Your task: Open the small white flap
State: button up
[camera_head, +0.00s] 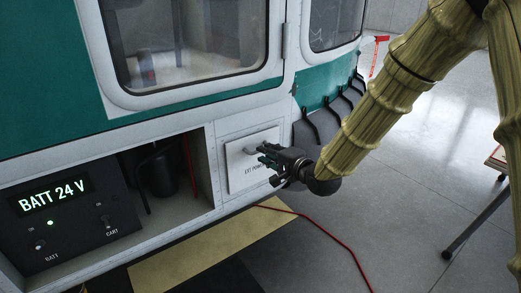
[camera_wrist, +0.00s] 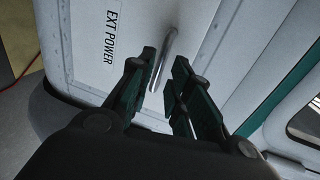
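The small white flap (camera_head: 243,168), marked EXT POWER, is set in the lower side of the green and white helicopter and looks closed. A metal bar handle (camera_head: 262,145) stands out from it. In the wrist view the flap (camera_wrist: 120,70) fills the upper left and the handle (camera_wrist: 166,55) runs down toward the fingers. My gripper (camera_head: 266,155) is in front of the flap by the handle. In the wrist view my gripper (camera_wrist: 160,90) is open, its two green fingers on either side of the handle's lower end. I cannot tell whether either finger touches it.
An open bay left of the flap holds a black panel (camera_head: 70,210) reading BATT 24 V with switches. A red cable (camera_head: 325,250) runs along the floor past a tan mat (camera_head: 210,250). Grey floor on the right is mostly clear.

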jog(key=shift+x, duration=2.2)
grip_shut()
